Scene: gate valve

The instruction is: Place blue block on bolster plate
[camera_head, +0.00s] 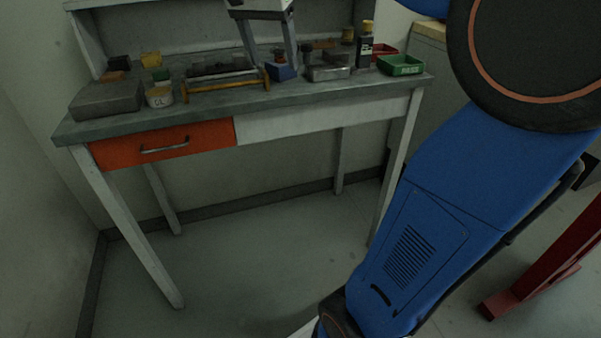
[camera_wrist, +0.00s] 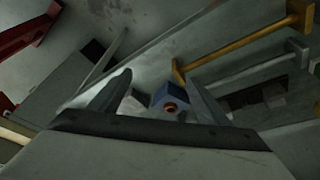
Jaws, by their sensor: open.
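The blue block (camera_head: 283,72) sits on the workbench, with an orange round piece on it. It also shows in the wrist view (camera_wrist: 160,95), between my gripper's fingers. My gripper (camera_head: 273,64) reaches down from above, open, its two grey fingers on either side of the block. In the wrist view my gripper (camera_wrist: 157,76) has clear gaps beside the block, and I see no grip on it. I cannot identify the bolster plate for certain in either view.
A yellow bar (camera_head: 222,85) lies left of the block, and a metal vise-like piece (camera_head: 327,72) stands right. A grey slab (camera_head: 105,97), a white cup (camera_head: 159,96), a dark bottle (camera_head: 364,50) and a green bin (camera_head: 401,65) crowd the bench. A red frame (camera_head: 540,280) stands at lower right.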

